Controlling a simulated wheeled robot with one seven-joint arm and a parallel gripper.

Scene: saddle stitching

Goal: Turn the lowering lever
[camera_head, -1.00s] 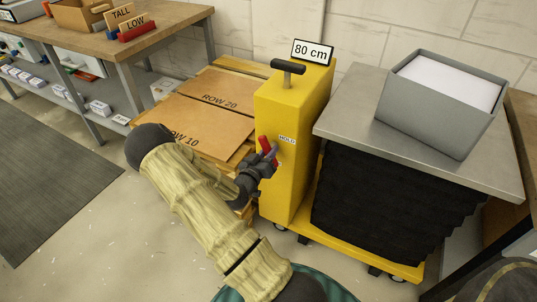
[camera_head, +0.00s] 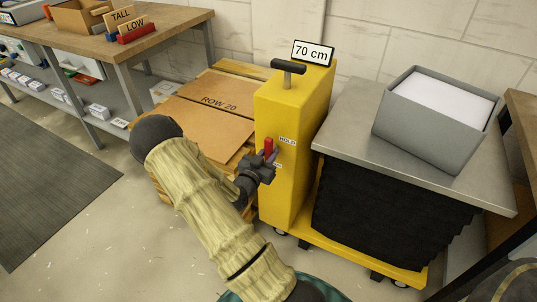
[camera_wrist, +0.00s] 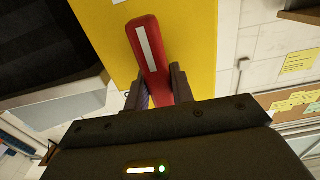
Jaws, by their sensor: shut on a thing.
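The red lowering lever (camera_head: 269,147) is on the side of the yellow lift column (camera_head: 290,160), below a small HOLD label (camera_head: 287,141). It stands close to upright. My gripper (camera_head: 264,170) is shut on the lever from the front left. In the wrist view the red lever (camera_wrist: 150,50), with a white stripe, runs up from between my gripper's fingers (camera_wrist: 163,88) against the yellow column. The sign (camera_head: 313,53) on top of the column reads 70 cm. The lever's lower part is hidden by my gripper.
The lift's grey table top (camera_head: 345,135) carries a grey bin (camera_head: 430,125) of white paper. Black bellows (camera_head: 355,215) hang below it. Cardboard stacks marked ROW 20 (camera_head: 215,105) lie behind my arm. A workbench (camera_head: 140,45) stands at the back left.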

